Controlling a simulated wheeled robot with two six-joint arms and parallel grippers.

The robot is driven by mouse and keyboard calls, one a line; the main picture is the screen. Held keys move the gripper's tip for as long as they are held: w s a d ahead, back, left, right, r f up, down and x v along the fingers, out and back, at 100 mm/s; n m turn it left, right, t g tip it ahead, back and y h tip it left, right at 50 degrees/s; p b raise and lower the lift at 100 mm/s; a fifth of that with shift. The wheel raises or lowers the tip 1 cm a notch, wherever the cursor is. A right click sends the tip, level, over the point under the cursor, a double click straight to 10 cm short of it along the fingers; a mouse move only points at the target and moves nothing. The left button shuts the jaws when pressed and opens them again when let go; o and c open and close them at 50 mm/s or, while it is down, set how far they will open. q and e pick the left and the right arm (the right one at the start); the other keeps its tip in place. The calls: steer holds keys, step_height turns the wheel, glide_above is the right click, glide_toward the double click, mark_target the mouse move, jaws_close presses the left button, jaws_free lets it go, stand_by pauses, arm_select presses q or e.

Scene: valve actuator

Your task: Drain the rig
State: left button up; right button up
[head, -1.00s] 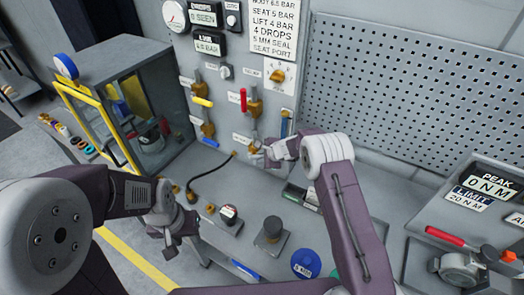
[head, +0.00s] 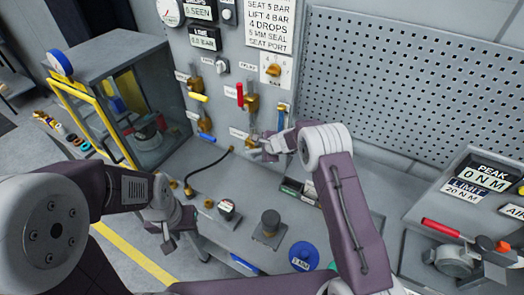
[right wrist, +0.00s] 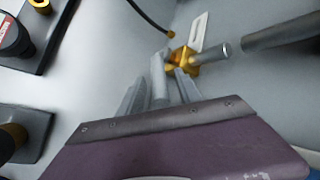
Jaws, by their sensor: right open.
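The rig panel carries a red-handled valve (head: 240,95), a yellow-handled valve (head: 199,97) and a blue-handled valve (head: 282,115). A small brass valve (head: 253,142) sits low on the panel, and brass fittings (right wrist: 183,60) show just beyond my fingertips in the right wrist view. My right gripper (head: 272,148) is open close to this low valve. A grey rod-like piece (right wrist: 158,82) shows between its fingers (right wrist: 160,95); whether they touch it I cannot tell. My left gripper (head: 172,240) hangs at the bench's front left, away from the valves; its jaws are unclear.
A black hose (head: 205,172) runs along the bench. A dark capped block (head: 269,228), a red-labelled block (head: 227,212) and a blue disc (head: 303,255) stand in front. A yellow-framed cabinet (head: 100,120) is left; a torque display stand (head: 470,185) is right.

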steer(key=b+v, duration=0.2)
steer(key=v, duration=0.6)
steer(key=shift+c, duration=1.2)
steer(key=shift+s+a+r, duration=0.1)
steer(key=shift+s+a, duration=0.1)
steer(key=shift+a, duration=0.05)
steer(key=c, duration=0.5)
steer(key=s+a+m+y, duration=0.1)
steer(key=s+a+g+y, duration=0.1)
steer(key=a, duration=0.1)
steer(key=s+a+m+y+b, duration=0.1)
steer(key=s+a, duration=0.1)
steer(key=shift+r+m+g, duration=0.1)
steer(key=shift+m+g, duration=0.2)
steer(key=shift+g, duration=0.1)
jaws_close()
steer(key=s+d+f+m+t+y+b, duration=0.1)
steer(key=d+f+m+t+y+b, duration=0.1)
steer(key=d+f+m+b, duration=0.4)
steer(key=d+f+m+t+y+b, duration=0.1)
steer(key=d+f+m+b, duration=0.1)
steer(key=d+b, duration=0.7)
steer(key=w+a+p, duration=0.2)
steer(key=w+a, duration=0.5)
steer(key=a, duration=0.3)
steer(key=shift+w, duration=0.3)
